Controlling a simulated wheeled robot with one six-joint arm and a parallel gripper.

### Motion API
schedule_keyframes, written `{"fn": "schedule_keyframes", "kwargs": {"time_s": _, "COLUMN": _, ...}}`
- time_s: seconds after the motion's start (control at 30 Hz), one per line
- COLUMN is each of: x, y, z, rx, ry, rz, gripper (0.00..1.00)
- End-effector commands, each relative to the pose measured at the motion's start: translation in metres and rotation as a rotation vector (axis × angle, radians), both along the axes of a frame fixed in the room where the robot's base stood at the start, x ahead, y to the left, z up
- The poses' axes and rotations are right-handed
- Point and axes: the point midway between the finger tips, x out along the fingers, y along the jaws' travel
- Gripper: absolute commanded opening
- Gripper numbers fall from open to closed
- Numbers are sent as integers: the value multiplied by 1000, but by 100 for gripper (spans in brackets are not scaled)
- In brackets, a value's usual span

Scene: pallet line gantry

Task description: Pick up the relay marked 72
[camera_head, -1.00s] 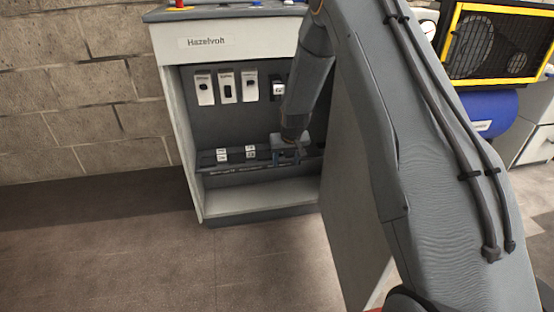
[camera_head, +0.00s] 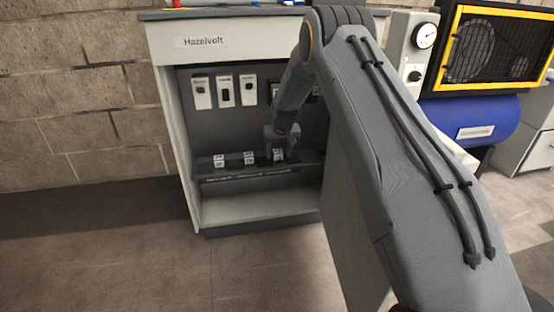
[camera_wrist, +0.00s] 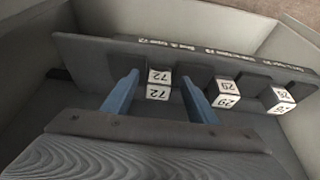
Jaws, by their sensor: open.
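The relay marked 72 (camera_wrist: 158,84) is a small white block with its number on two faces. It sits on the dark shelf rail inside the cabinet. In the head view the relay (camera_head: 278,155) is just under my gripper (camera_head: 281,150). In the wrist view my gripper (camera_wrist: 160,98) is open, with one blue finger on each side of the relay. The left finger is close to it; a gap shows on the right. I cannot tell whether either finger touches it.
A relay marked 29 (camera_wrist: 226,92) stands close beyond the right finger, and one marked 26 (camera_wrist: 277,97) is farther right. A raised dark strip (camera_wrist: 110,60) with labels runs behind the relays. Cabinet walls (camera_head: 174,150) enclose the sides. White switch modules (camera_head: 226,91) hang above.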

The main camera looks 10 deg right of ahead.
Motion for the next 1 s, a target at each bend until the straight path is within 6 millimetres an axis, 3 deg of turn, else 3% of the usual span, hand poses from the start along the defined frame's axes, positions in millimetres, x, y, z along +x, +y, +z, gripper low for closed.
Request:
{"fn": "schedule_keyframes", "kwargs": {"time_s": 0.1, "x": 15, "y": 0, "z": -4, "rx": 0, "ry": 0, "rz": 0, "gripper": 53}}
{"fn": "schedule_keyframes", "kwargs": {"time_s": 0.47, "x": 17, "y": 0, "z": -11, "rx": 0, "ry": 0, "rz": 0, "gripper": 53}}
{"fn": "schedule_keyframes", "kwargs": {"time_s": 0.73, "x": 17, "y": 0, "z": -11, "rx": 0, "ry": 0, "rz": 0, "gripper": 11}}
{"fn": "schedule_keyframes", "kwargs": {"time_s": 1.0, "x": 16, "y": 0, "z": -10, "rx": 0, "ry": 0, "rz": 0, "gripper": 8}}
